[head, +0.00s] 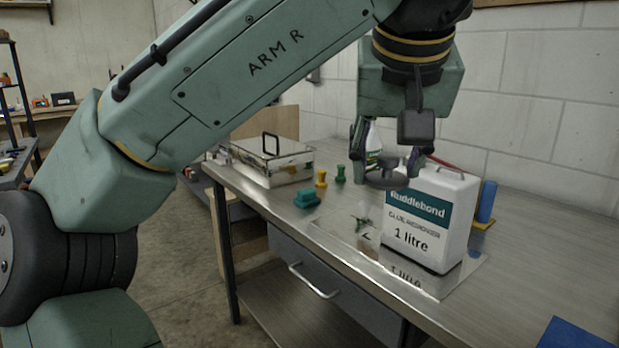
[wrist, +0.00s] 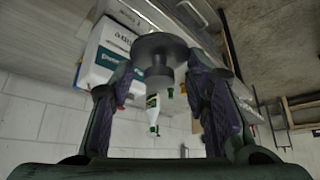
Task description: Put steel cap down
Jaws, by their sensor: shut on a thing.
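The steel cap (head: 386,179) is a dark grey round disc. My gripper (head: 388,165) is shut on it and holds it above the workbench, just left of the top of a white can (head: 430,215) labelled "Ruddlebond 1 litre". I cannot tell whether the cap touches the can. In the wrist view the cap (wrist: 160,48) sits between my two fingertips, with its flat face and a round stub showing. The can (wrist: 105,55) is behind and left of it there. The can stands upright on a shiny metal plate (head: 345,232) on the bench.
The metal workbench (head: 560,260) has bare room at the right. A lidded steel box (head: 270,160), a teal block (head: 307,198) and yellow (head: 321,178) and green (head: 340,174) knobs stand left. A small green item (head: 363,223) is on the plate. A blue cylinder (head: 487,201) stands behind the can.

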